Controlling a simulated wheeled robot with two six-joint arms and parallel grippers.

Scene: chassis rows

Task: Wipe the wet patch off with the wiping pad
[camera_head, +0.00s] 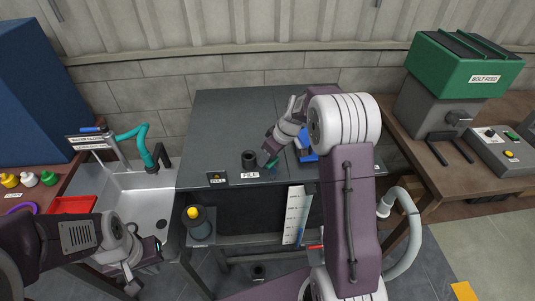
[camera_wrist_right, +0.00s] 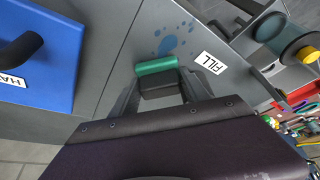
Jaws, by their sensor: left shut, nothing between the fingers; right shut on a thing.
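The wet patch (camera_wrist_right: 175,38) shows in the right wrist view as several blue blotches on the grey worktop, beside the FILL label. The wiping pad (camera_wrist_right: 157,66) has a green edge and a dark grip. My right gripper (camera_wrist_right: 163,90) is shut on it, just short of the blotches. Whether the pad touches the worktop I cannot tell. In the head view my right gripper (camera_head: 272,151) is over the worktop's front part, partly hidden by my arm. My left gripper (camera_head: 151,258) is shut and empty, low in front of the sink.
A blue box (camera_wrist_right: 38,55) with a dark handle lies on the other side of the pad. A sink (camera_head: 135,190) with a teal hose is at left; a green-topped machine (camera_head: 465,68) is at right.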

